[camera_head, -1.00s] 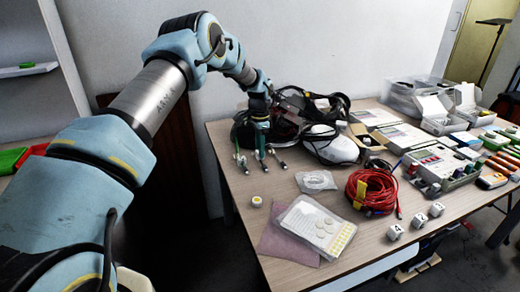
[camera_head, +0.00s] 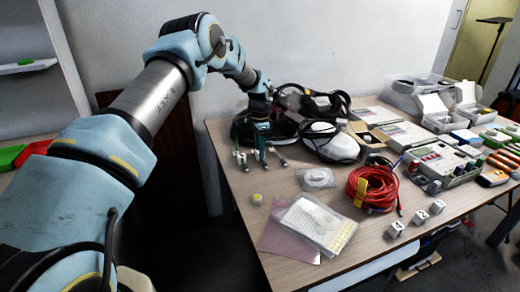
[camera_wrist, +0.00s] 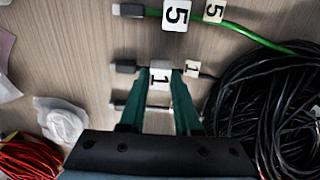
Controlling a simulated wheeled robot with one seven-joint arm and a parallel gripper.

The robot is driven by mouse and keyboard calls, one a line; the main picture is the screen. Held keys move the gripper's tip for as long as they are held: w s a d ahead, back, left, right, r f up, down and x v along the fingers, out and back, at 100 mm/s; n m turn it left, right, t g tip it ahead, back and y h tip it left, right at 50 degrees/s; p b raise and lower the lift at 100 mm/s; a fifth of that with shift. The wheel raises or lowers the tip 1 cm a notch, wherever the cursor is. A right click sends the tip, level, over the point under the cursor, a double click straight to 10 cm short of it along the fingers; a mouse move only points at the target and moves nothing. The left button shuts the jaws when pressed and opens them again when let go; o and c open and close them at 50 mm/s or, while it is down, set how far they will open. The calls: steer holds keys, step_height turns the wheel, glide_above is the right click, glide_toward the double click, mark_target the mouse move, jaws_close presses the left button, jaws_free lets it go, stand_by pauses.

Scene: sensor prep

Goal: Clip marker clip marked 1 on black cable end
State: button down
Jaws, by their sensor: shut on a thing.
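The marker clip marked 1 (camera_wrist: 159,79) is white and sits between the green fingertips of my gripper (camera_wrist: 160,75) in the wrist view. My gripper is shut on it. The black cable end (camera_wrist: 124,67) lies just beyond, its dark plug left of the fingers. A white tag marked 1 (camera_wrist: 192,69) is on that cable, right of the fingers. The clip overlaps the cable line in this view; whether it is around the cable I cannot tell. In the head view my gripper (camera_head: 261,147) points down over the cable ends, and the clip is too small to make out.
A green cable (camera_wrist: 258,38) with a clip marked 5 (camera_wrist: 176,14) lies beyond; another cable end (camera_wrist: 122,107) lies nearer. Coiled black cable (camera_wrist: 265,110) crowds the right. In the head view, several white numbered clips (camera_head: 420,217) stand near the table's front edge, past red cable (camera_head: 373,190).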

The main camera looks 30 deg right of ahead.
steer(key=shift+f, duration=0.2)
steer(key=c, duration=0.5)
jaws_free()
steer(key=shift+c, duration=0.2)
steer(key=shift+r+p, duration=1.45)
steer(key=shift+r, duration=1.6)
